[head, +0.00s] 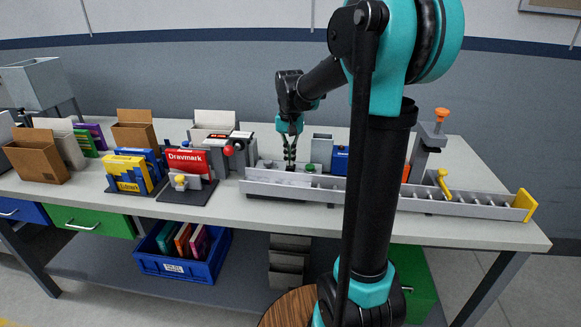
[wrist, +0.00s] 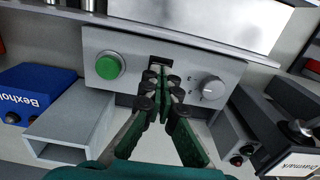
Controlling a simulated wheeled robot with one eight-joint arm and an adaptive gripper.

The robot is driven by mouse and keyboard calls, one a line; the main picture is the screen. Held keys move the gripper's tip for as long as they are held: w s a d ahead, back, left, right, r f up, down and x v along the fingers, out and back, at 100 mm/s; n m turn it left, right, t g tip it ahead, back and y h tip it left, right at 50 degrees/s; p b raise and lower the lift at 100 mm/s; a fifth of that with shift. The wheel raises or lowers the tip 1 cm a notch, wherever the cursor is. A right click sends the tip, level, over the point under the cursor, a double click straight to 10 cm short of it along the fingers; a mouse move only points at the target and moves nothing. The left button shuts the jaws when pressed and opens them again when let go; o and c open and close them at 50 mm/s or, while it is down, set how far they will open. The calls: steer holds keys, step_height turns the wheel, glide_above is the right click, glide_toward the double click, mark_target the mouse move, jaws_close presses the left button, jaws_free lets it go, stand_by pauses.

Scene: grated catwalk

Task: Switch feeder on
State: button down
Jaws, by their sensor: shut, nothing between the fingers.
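The feeder's grey control panel (wrist: 135,62) fills the upper middle of the wrist view. It carries a round green button (wrist: 109,66), a small dark switch slot (wrist: 159,62) and a grey dial (wrist: 211,89). My gripper (wrist: 164,78) is shut and empty, with its fingertips pointing at the panel just at the dark switch. The fingertips partly cover the switch, so I cannot tell its position or whether they touch it. In the head view my gripper (head: 290,165) points down behind the long grey feeder trough (head: 325,188), and the green button (head: 310,168) shows just right of it.
In the wrist view a blue box (wrist: 32,92) and an open grey bin (wrist: 72,126) lie left of my fingers. Dark fixtures (wrist: 262,123) lie right. In the head view a red Drawmark box (head: 186,162) stands left of the trough, and card holders crowd the bench's left side.

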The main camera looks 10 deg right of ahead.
mark_target(290, 168)
steer(key=shift+f, duration=0.8)
stand_by(0.4)
steer(key=shift+r, duration=3.5)
steer(key=shift+s, duration=0.1)
